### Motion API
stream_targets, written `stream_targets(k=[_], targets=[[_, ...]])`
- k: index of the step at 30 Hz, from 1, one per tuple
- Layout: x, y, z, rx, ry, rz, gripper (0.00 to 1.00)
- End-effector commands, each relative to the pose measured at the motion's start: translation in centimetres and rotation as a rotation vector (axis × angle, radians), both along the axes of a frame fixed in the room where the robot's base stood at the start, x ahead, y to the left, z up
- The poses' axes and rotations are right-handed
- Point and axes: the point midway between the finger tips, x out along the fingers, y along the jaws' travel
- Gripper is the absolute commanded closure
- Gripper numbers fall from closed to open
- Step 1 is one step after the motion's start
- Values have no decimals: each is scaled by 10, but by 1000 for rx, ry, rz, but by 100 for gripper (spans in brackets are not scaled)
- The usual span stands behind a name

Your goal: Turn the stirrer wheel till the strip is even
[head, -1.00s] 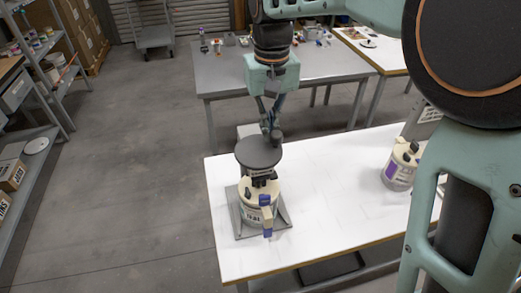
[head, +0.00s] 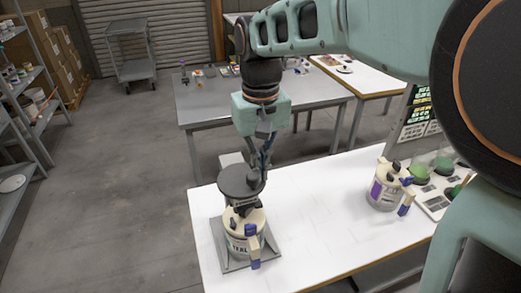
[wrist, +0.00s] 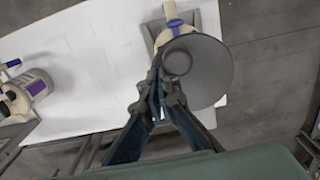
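The stirrer wheel (head: 237,181) is a flat dark grey disc on top of a cream and grey can (head: 246,235) labelled TEAL. The wheel also shows in the wrist view (wrist: 213,78), with its round grey knob (wrist: 177,62) near the left part of its rim. My gripper (wrist: 160,82) has its fingers drawn together, the tips right by the knob; they look shut beside it, not around it. In the head view my gripper (head: 262,168) reaches down to the wheel's right side. I cannot make out the strip or its evenness.
The can stands on a grey base plate (head: 270,250) on the white table (head: 310,220). A purple-labelled can (head: 383,190) and a tray with green items (head: 435,203) stand at the right. A grey table (head: 210,110) is behind. The middle of the white table is clear.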

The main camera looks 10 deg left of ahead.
Motion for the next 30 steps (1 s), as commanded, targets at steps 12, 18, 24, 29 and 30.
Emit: stream_targets(k=[12,18,24,29,30], targets=[[0,0,20,0,0,-1,100],[1,0,38,1,-2,-1,100],[1,0,55,1,-2,-1,100],[0,0,60,1,0,0,100],[0,0,60,1,0,0,100]])
